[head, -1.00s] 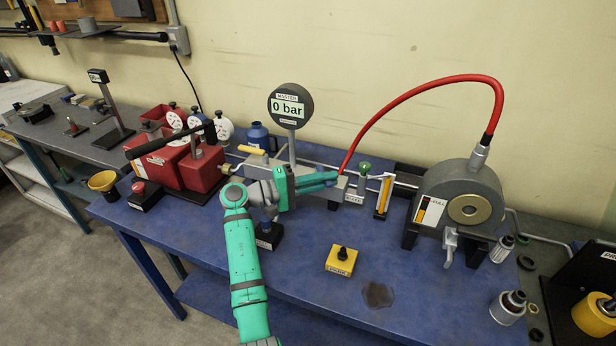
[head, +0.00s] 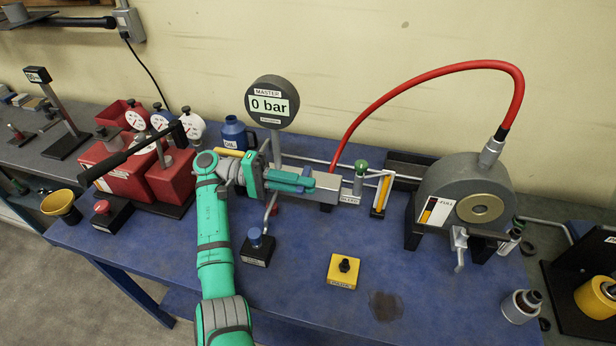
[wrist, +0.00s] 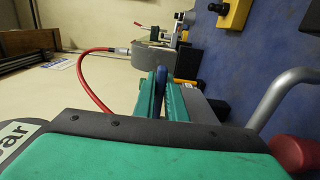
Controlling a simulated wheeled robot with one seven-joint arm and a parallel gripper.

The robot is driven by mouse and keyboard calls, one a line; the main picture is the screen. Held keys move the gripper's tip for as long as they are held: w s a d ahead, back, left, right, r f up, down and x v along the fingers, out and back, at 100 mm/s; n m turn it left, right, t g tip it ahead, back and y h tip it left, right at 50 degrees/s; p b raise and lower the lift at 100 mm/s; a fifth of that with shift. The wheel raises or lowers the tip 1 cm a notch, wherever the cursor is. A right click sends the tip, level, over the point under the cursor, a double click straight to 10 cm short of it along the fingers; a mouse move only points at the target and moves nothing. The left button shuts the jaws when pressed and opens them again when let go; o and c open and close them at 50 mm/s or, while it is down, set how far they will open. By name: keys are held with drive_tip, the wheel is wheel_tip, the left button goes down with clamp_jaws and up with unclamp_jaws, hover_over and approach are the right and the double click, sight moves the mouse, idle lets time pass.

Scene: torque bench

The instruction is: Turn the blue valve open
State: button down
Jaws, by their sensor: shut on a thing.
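My gripper (head: 300,182) reaches in from the left along the grey manifold block (head: 327,181) on the blue bench. In the wrist view its two teal fingers (wrist: 161,88) are closed on a narrow dark-blue handle (wrist: 160,80), which looks like the blue valve's. In the head view the fingers and wrist hide this handle, so its angle cannot be told there. The round master gauge (head: 271,104) above the manifold reads 0 bar.
A green-topped valve (head: 361,168) and a yellow-striped level tube (head: 382,192) stand right of the gripper. A red hose (head: 440,74) arches to the grey machine (head: 445,180). The red pump (head: 170,178) is at left. A yellow block (head: 342,272) sits in front.

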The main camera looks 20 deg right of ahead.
drive_tip(key=shift+w+a, duration=0.1)
drive_tip(key=shift+w, duration=0.05)
idle(0.4)
drive_tip(key=c, duration=2.1)
unclamp_jaws()
